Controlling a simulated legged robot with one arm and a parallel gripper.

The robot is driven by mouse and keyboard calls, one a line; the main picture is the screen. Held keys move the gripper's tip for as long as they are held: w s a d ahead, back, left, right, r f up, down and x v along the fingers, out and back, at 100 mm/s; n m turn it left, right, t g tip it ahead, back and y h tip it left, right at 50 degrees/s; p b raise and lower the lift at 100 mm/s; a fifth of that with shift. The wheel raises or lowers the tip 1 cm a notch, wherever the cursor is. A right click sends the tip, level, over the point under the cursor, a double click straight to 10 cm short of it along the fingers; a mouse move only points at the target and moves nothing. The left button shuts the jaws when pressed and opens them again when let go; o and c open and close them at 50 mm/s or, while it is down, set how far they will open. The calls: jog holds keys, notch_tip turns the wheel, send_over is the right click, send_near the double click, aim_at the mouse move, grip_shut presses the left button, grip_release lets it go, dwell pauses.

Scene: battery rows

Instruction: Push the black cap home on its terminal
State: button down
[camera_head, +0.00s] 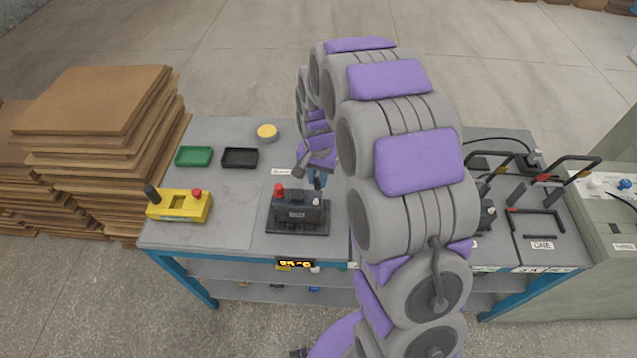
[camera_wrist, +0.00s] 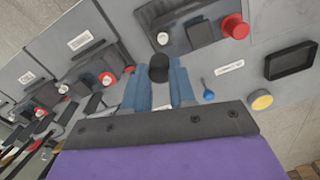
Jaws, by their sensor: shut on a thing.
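The black cap (camera_wrist: 158,68) is between the blue fingertips of my gripper (camera_wrist: 160,72) in the wrist view. In the head view, the cap (camera_head: 317,184) shows small, just below my gripper (camera_head: 318,176). The dark battery (camera_head: 298,208) stands on a black base near the table's front edge. Its left terminal wears a red cap (camera_head: 278,189), also in the wrist view (camera_wrist: 235,26). Its bare whitish terminal (camera_head: 316,201) is on the right, below the held cap; in the wrist view this terminal (camera_wrist: 163,38) shows apart from the cap.
A green tray (camera_head: 194,157), a black tray (camera_head: 240,158) and a yellow-topped tin (camera_head: 267,132) are behind. Other batteries and handles (camera_head: 538,222) stand to the right. My arm hides the table's middle.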

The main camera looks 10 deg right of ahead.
aim_at(316, 200)
jog(key=shift+a+f, duration=0.6)
jog(key=shift+a, duration=0.1)
jog(key=shift+s+a+f+b, duration=0.1)
jog(key=shift+a+f+b, duration=0.15)
jog(key=shift+f+b, duration=0.3)
jog(key=shift+d+f, duration=0.2)
jog(key=shift+f, duration=0.25)
jog(key=shift+d+f+b, duration=0.35)
jog(key=shift+d+f, duration=0.3)
jog(key=shift+a, duration=0.65)
jog(key=shift+d+r, duration=0.1)
jog(key=shift+d, duration=0.65)
jog(key=shift+a+p, duration=0.35)
jog(key=shift+p, duration=0.05)
jog(key=shift+a+f, duration=0.1)
jog(key=shift+f, duration=1.35)
dwell(0.3)
